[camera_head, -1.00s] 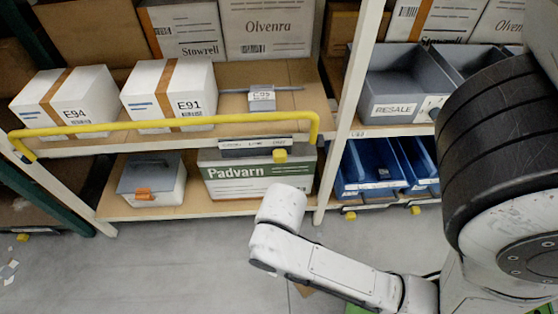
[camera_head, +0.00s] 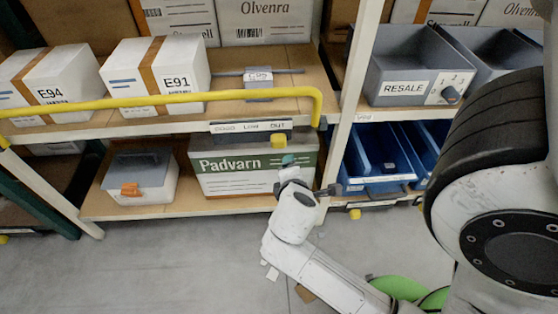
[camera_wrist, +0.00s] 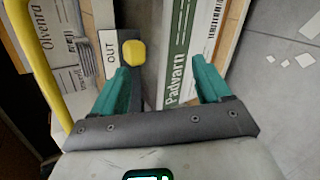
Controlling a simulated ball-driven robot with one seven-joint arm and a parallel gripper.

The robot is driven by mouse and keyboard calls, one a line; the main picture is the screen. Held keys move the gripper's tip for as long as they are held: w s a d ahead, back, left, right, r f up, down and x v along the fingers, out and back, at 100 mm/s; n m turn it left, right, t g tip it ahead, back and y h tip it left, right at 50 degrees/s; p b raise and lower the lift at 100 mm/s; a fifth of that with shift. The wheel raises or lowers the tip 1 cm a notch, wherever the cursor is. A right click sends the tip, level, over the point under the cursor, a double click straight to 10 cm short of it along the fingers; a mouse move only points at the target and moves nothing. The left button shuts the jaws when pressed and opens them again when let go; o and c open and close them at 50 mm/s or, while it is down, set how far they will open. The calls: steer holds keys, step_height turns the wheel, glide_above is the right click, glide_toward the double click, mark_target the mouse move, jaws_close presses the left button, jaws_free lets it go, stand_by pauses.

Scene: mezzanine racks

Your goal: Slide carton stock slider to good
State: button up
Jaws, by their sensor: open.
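The slider is a yellow knob (camera_head: 278,140) just below the front edge of the middle shelf. Above it a label strip (camera_head: 250,126) reads "LOW" and "OUT"; its left word is too blurred to read. The knob sits under "OUT", at the strip's right end. In the wrist view the knob (camera_wrist: 133,52) shows beside the "OUT" label (camera_wrist: 111,60), near the left finger. My gripper (camera_head: 288,162) is below the knob, in front of the Padvarn carton. Its teal fingers (camera_wrist: 162,72) are spread with nothing gripped between them.
A yellow rail (camera_head: 160,100) runs along the shelf front above the strip. The Padvarn carton (camera_head: 240,183) stands behind my gripper, a grey lidded box (camera_head: 140,180) to its left. Blue bins (camera_head: 375,160) and a RESALE bin (camera_head: 405,75) are on the right. Floor in front is mostly clear.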

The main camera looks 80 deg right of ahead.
mark_target(279, 145)
steer(key=w+d+f+n+t+h+b, duration=0.1)
steer(key=w+d+n+h+b, duration=0.1)
steer(key=d+n+b, duration=0.1)
steer(key=w+d+f+n+t+h+b, duration=0.1)
steer(key=w+d+n+h+b, duration=0.1)
steer(key=d+n, duration=0.3)
steer(key=w+d+f+n+t+h+b, duration=0.1)
steer(key=w+d+f+n+b, duration=0.1)
steer(key=n, duration=0.5)
steer(key=shift+w+d+f+n+t+h+b, duration=0.1)
steer(key=shift+w+d+n+h+b, duration=0.15)
steer(key=shift+d, duration=0.2)
steer(key=shift+w+d+r+t+b, duration=0.1)
steer(key=shift+w+d+b, duration=0.1)
steer(key=shift+d+b, duration=0.2)
steer(key=shift+w+d+f+n+t+h+b, duration=0.1)
steer(key=shift+w+d+n+h+b, duration=0.15)
steer(key=shift+d, duration=0.2)
steer(key=shift+c, duration=0.2)
